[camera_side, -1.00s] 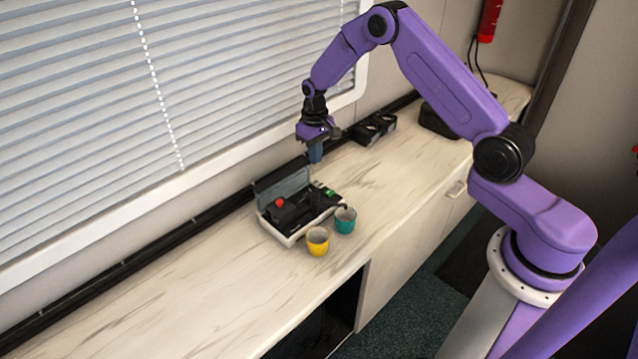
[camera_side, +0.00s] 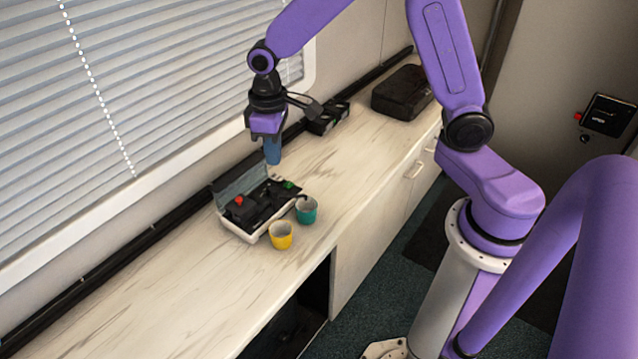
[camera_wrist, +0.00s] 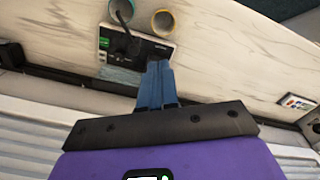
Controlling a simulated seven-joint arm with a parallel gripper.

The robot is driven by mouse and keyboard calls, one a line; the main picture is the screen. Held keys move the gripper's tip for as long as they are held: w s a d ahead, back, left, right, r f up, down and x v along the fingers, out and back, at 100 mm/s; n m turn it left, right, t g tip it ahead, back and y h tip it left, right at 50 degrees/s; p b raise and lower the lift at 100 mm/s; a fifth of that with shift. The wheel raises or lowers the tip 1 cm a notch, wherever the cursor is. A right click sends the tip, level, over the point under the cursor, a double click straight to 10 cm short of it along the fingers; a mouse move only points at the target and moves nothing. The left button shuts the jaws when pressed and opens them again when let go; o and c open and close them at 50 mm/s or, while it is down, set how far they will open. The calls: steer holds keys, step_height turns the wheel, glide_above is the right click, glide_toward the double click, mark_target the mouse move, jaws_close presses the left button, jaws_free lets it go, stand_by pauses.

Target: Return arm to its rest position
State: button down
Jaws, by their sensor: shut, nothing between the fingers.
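My gripper (camera_side: 272,153) is shut and empty, its blue fingers pointing down above the counter, just beyond the open case (camera_side: 240,231). The fingers also show together in the wrist view (camera_wrist: 157,75). The case holds a black device with a red button (camera_side: 239,200) and a green part (camera_side: 288,184). A teal cup (camera_side: 306,212) and a yellow cup (camera_side: 281,237) stand upright on the counter in front of the case. Both cups also show at the top of the wrist view. My gripper touches none of them in the side view.
The wooden counter (camera_side: 150,290) runs along the window blinds (camera_side: 120,90), with clear room at the near left. A black box (camera_side: 402,92) and a small dark twin-socket item (camera_side: 328,118) sit farther back. A black panel (camera_side: 606,114) is on the right wall.

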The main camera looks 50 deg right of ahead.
steer(key=s+d+r+n, duration=0.2)
steer(key=s+r+n, duration=0.1)
steer(key=s, duration=1)
steer(key=s+d+r+n, duration=0.2)
steer(key=s+r+n, duration=0.1)
steer(key=s, duration=1)
steer(key=shift+n, duration=0.5)
steer(key=shift+s+d, duration=0.1)
